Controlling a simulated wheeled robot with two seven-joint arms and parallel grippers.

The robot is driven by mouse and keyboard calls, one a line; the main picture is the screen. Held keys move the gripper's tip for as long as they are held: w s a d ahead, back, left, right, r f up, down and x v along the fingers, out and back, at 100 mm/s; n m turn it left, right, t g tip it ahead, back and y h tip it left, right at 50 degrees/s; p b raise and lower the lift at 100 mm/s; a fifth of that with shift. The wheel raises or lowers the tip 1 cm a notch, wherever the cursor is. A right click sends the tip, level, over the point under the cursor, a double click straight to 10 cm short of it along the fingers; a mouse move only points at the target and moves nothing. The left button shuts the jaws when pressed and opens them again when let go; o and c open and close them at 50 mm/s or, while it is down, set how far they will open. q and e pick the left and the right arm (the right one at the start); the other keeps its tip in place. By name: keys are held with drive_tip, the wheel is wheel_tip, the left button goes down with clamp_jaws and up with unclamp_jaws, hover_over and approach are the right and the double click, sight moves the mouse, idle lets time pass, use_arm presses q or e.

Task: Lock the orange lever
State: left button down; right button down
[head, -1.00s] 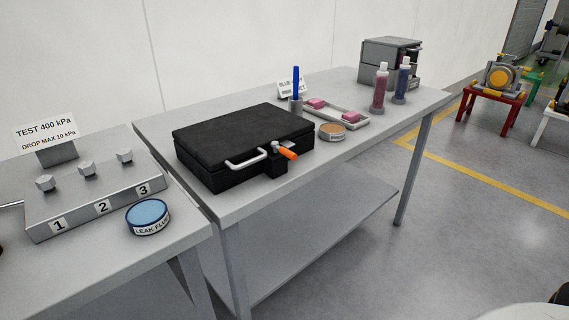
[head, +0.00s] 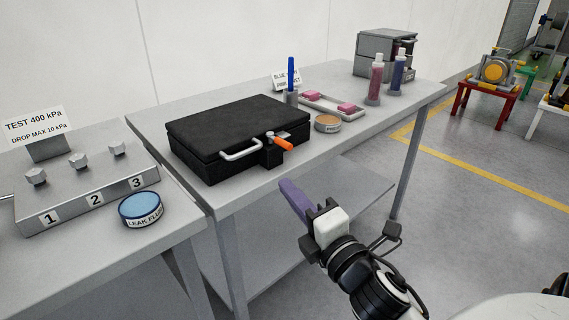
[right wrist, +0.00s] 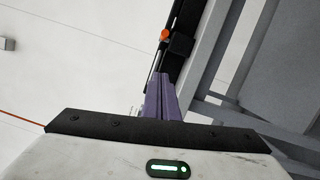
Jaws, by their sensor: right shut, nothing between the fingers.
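The orange lever (head: 283,144) sits on a latch block at the front of a black case (head: 238,128), just right of the case's silver handle (head: 241,151). The lever points out to the right and slightly down. In the right wrist view the lever's orange end (right wrist: 165,35) shows beyond my fingertips. My right gripper (head: 293,198), with purple fingers, is shut and empty. It is in front of the table edge, below and to the right of the lever, apart from it. My left gripper is not in view.
The case stands on a grey table (head: 225,197). A round tin (head: 327,123), a tray with pink blocks (head: 333,108) and bottles (head: 375,80) stand to its right. A blue leak-fluid tin (head: 141,208) is on the left bench.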

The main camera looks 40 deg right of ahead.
sight(283, 144)
drive_tip(key=w+d+r+p, duration=0.1)
drive_tip(key=w+d, duration=0.4)
drive_tip(key=w, duration=0.5)
drive_tip(key=shift+d, duration=0.25)
drive_tip(key=shift+r, duration=0.1)
drive_tip(key=shift+p, duration=0.3)
